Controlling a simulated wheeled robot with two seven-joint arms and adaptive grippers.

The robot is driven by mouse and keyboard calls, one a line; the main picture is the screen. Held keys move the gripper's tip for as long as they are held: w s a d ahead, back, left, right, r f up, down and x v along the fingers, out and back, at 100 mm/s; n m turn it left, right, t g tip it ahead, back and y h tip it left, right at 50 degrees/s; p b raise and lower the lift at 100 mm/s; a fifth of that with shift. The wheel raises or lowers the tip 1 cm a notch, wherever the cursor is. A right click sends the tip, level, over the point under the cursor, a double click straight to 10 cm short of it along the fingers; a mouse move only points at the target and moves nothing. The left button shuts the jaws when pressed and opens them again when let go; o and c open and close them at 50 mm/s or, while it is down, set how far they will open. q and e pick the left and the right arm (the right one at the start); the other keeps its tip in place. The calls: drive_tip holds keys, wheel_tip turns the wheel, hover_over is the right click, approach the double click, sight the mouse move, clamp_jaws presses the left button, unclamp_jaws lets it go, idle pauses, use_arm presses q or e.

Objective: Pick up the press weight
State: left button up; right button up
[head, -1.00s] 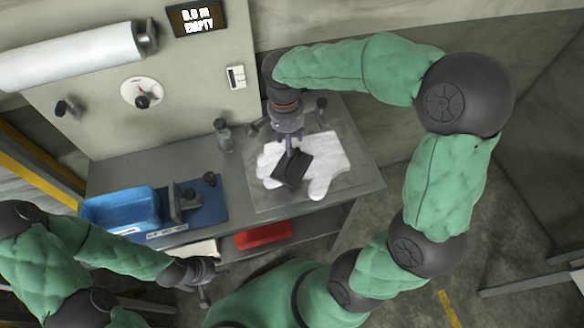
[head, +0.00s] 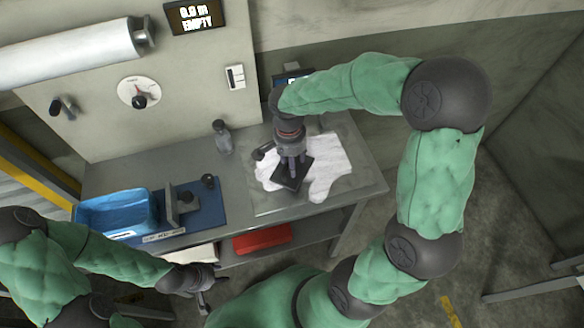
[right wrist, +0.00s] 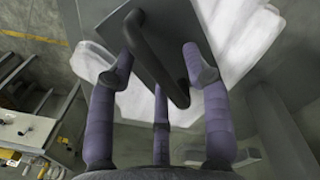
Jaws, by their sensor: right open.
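The press weight (head: 288,183) is a dark square plate lying on a white glove (head: 330,165). In the right wrist view the press weight (right wrist: 178,28) has a dark bar handle (right wrist: 158,55). My right gripper (head: 291,167) is directly over the weight. In the right wrist view the right gripper (right wrist: 160,75) is open, its purple fingers spread on both sides of the handle and a third finger below. I cannot tell whether any finger touches it. My left gripper (head: 208,296) hangs in front of the bench at lower left, empty, with its fingers apart.
The grey bench (head: 175,165) carries a blue tray (head: 118,212), a blue-based fixture (head: 207,210) and a small bottle (head: 222,137). A red container (head: 262,239) sits on the shelf below. A panel with a dial (head: 139,92) and a white roll (head: 70,55) stands behind.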

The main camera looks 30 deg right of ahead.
clamp_jaws()
drive_tip(key=shift+r, duration=0.1)
